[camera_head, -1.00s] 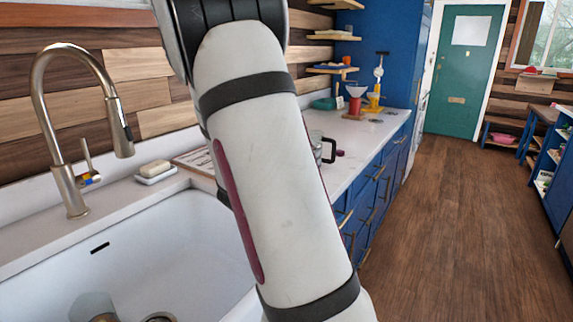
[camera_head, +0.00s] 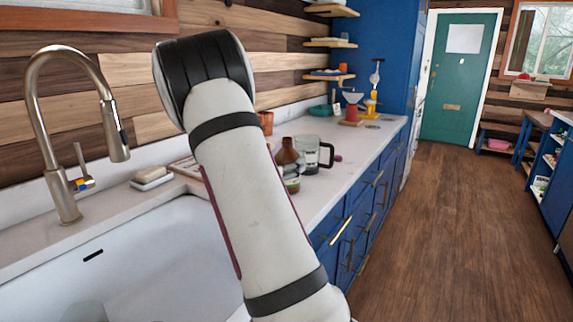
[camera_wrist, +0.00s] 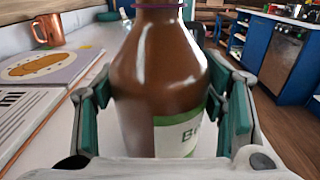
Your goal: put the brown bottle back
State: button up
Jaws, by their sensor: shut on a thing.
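The brown bottle (camera_wrist: 160,75) stands close in front of the wrist camera, with a pale label bearing green and dark print on its lower right side. My gripper (camera_wrist: 160,95) has its teal-padded fingers on both sides of the bottle and is shut on it. In the head view the brown bottle (camera_head: 288,152) shows just right of my arm, above the counter, beside a glass jug (camera_head: 309,152). My arm hides most of the gripper there. I cannot tell whether the bottle's base touches the counter.
The sink (camera_head: 140,255), tap (camera_head: 60,150) and soap dish (camera_head: 152,179) are at left. A red and yellow appliance (camera_head: 371,95) stands farther along the counter. Wooden floor is free at right.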

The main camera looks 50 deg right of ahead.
jog(key=shift+r, duration=0.1)
jog(key=o, duration=1.9)
jog(key=shift+f, duration=0.2)
jog(key=shift+r, duration=0.1)
